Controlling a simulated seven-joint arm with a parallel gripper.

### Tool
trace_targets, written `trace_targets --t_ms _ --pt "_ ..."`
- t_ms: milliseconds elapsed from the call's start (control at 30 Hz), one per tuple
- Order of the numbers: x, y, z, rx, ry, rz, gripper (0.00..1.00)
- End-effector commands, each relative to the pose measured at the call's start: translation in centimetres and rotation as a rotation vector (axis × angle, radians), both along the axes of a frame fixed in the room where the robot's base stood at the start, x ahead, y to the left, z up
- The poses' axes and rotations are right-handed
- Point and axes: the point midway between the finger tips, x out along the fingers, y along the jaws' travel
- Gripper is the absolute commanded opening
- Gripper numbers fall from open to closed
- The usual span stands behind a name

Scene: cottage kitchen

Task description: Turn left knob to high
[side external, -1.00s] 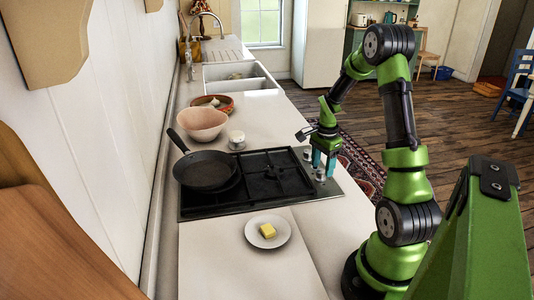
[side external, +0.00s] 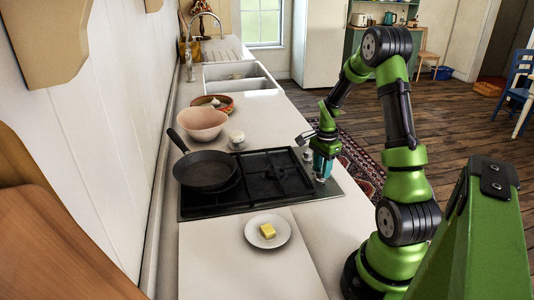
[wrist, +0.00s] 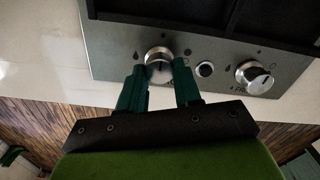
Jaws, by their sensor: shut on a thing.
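The left knob (wrist: 159,62) is a round silver knob on the stove's control strip, at the centre top of the wrist view. My gripper (wrist: 160,68) has its two teal fingers on either side of this knob and is shut on it. In the side view my gripper (side external: 322,172) points down at the stove's right edge, and its fingers hide the held knob. The right knob (wrist: 254,77) is also silver and stands apart, untouched by the fingers. I cannot read the held knob's setting clearly.
A small round button (wrist: 205,69) sits between the knobs, close to one finger. The black stove (side external: 270,180) carries a dark frying pan (side external: 205,170). A plate (side external: 252,241) with butter (side external: 267,230) and a pink bowl (side external: 202,124) stand on the counter.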

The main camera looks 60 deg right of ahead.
Motion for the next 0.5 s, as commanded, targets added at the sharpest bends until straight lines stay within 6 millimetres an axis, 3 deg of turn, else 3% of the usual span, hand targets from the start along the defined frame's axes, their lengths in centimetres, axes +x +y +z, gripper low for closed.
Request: trace_targets --t_ms 267,500 --pt "0.02 -0.04 0.07 -0.001 0.0 0.098 0.03" --pt "0.09 -0.08 0.08 -0.001 -0.001 0.289 0.03"
